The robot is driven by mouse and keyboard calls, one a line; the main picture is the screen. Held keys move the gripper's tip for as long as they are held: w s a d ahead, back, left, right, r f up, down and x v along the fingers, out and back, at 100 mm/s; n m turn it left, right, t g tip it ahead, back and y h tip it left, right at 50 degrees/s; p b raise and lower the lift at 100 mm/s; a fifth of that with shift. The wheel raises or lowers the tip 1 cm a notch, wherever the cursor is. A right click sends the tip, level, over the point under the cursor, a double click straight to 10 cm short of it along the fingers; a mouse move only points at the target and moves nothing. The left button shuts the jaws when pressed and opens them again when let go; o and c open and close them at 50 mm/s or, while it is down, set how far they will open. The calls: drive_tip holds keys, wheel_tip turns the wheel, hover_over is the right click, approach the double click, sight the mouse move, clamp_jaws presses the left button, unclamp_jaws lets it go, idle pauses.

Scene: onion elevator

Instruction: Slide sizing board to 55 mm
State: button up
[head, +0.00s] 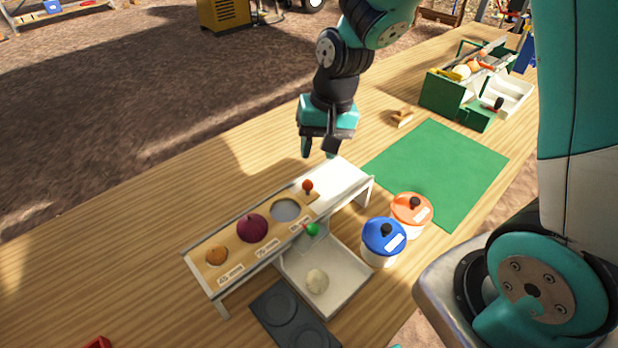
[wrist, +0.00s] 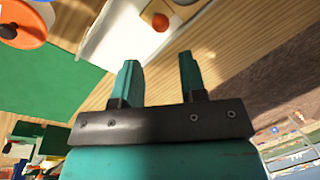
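The sizing board (head: 235,263) is a wooden strip lying on a long white stand. An orange onion, a red onion (head: 252,228) and an empty grey round hole (head: 286,210) sit along it, above labels, one of which seems to read 55 mm. A red-orange knob (head: 308,186) stands at the board's right end; it also shows in the wrist view (wrist: 160,22). A green ball (head: 312,229) is at the stand's front edge. My gripper (head: 318,152) is open and empty, above and behind the stand's right end, apart from the knob.
Blue-lidded (head: 384,238) and orange-lidded (head: 411,212) tubs stand to the right. A green mat (head: 440,165) is clear. A dark two-ring plate (head: 285,318) lies in front. Green boxes (head: 455,98) are at the back right.

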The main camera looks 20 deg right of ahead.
sight(309, 180)
drive_tip(key=f, duration=0.3)
drive_tip(key=a+f, duration=0.1)
drive_tip(key=f, duration=0.2)
drive_tip(key=a+f, duration=0.1)
drive_tip(key=f, duration=0.3)
drive_tip(key=shift+w, duration=0.25)
clamp_jaws()
drive_tip(key=shift+w+d+p, duration=0.2)
drive_tip(key=shift+w+d, duration=0.2)
drive_tip(key=shift+d, duration=0.9)
drive_tip(key=shift+w+d+p, duration=0.2)
drive_tip(key=shift+w+d, duration=0.25)
drive_tip(key=shift+d, duration=0.85)
drive_tip(key=shift+w+d+p, duration=0.2)
drive_tip(key=shift+w+d, duration=0.2)
drive_tip(key=shift+d, duration=0.9)
drive_tip(key=shift+o, duration=1.7)
unclamp_jaws()
drive_tip(key=shift+r+p, duration=2.5)
drive_tip(key=shift+r, duration=0.5)
